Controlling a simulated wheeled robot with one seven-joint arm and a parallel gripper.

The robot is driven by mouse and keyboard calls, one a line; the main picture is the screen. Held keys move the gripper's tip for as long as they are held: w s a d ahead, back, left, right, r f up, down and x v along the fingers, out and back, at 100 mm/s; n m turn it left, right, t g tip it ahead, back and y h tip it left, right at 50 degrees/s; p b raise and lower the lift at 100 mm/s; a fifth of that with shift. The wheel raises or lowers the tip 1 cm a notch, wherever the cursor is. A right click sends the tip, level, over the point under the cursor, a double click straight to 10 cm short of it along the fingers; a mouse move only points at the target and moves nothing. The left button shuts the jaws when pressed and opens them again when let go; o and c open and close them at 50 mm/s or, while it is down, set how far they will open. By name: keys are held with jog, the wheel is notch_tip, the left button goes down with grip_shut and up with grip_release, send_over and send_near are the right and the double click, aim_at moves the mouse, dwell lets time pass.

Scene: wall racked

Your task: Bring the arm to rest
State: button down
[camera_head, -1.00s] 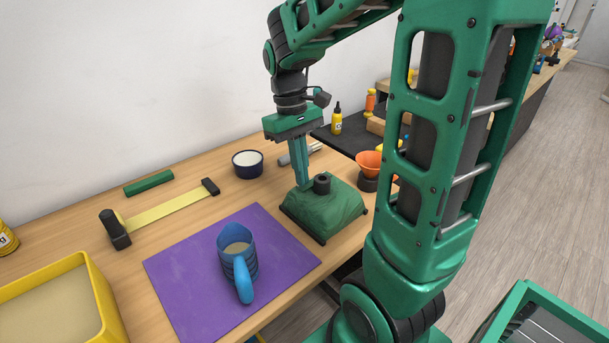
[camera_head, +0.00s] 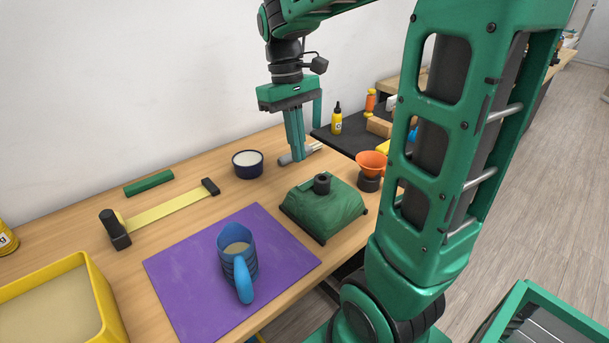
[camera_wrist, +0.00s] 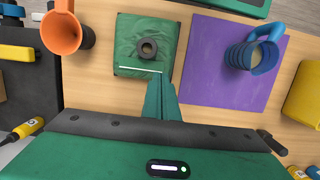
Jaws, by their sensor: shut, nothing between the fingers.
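My gripper (camera_head: 298,158) is shut and empty. It hangs pointing down above the wooden table, behind the green block with a black knob (camera_head: 323,205) in the head view. My arm rises at the right of the head view and bends over the table.
A blue mug (camera_head: 238,263) stands on the purple mat (camera_head: 180,285). A dark bowl (camera_head: 247,171), a grey cylinder (camera_head: 286,160), an orange funnel (camera_head: 371,160) and a yellow bottle (camera_head: 336,122) stand or lie near my gripper. A yellow bin (camera_head: 98,290) is at left.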

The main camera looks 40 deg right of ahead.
jog(key=shift+s, duration=0.1)
jog(key=s+m, duration=0.1)
jog(key=s, duration=0.1)
jog(key=s+d+f+m, duration=0.1)
jog(key=s, duration=0.2)
jog(key=s+d+f+m+t, duration=0.1)
jog(key=s, duration=0.2)
jog(key=shift+s+d+f, duration=0.15)
jog(key=shift+s+d, duration=0.1)
jog(key=s+f+m+t, duration=0.1)
jog(key=s+f+m, duration=0.2)
jog(key=s, duration=0.5)
jog(key=shift+s+d+f+m, duration=0.2)
jog(key=shift+s+f+m, duration=0.2)
jog(key=shift+f, duration=0.45)
jog(key=shift+w+f, duration=0.25)
jog(key=shift+w, duration=0.4)
